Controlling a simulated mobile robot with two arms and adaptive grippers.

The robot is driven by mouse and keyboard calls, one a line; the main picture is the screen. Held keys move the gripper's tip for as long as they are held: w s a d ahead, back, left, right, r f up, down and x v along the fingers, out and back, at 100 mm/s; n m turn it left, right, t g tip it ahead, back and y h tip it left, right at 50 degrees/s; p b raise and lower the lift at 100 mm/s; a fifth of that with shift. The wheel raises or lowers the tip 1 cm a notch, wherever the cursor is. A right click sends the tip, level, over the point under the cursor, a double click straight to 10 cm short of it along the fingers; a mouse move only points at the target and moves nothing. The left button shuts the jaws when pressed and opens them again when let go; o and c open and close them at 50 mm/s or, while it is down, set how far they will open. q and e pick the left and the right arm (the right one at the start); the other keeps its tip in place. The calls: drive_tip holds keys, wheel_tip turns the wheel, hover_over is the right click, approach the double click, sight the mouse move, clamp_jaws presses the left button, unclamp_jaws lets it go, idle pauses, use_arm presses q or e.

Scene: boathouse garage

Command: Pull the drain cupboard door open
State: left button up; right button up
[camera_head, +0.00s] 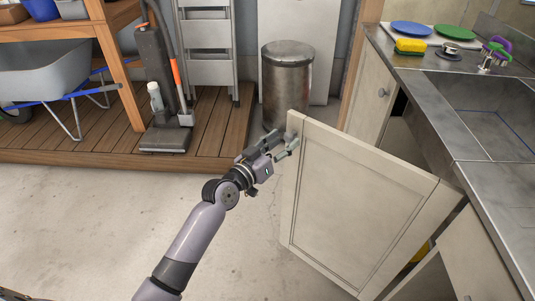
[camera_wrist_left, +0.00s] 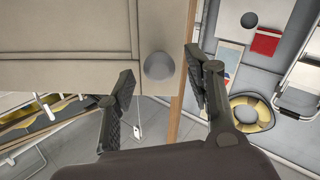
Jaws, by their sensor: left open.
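The drain cupboard door (camera_head: 365,205) is a pale panelled door under the sink counter. It stands swung well out from the counter, with a gap behind it. My left gripper (camera_head: 287,146) is at the door's upper free edge, on the left. In the left wrist view, the gripper (camera_wrist_left: 158,78) is open. Its two fingers stand apart with the round grey knob (camera_wrist_left: 158,66) of the door (camera_wrist_left: 65,45) between them and just ahead. I cannot tell whether a finger touches the knob. My right gripper is not in view.
The metal counter with its sink (camera_head: 490,110) is at the right. A metal bin (camera_head: 287,85) stands behind the door. A wooden platform (camera_head: 80,140) carries a vacuum cleaner (camera_head: 165,95) and a stepladder (camera_head: 207,45). The concrete floor (camera_head: 120,220) left of the door is clear.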

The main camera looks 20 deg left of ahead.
use_arm(q)
drive_tip(key=v, duration=0.9)
drive_tip(key=shift+s, duration=0.25)
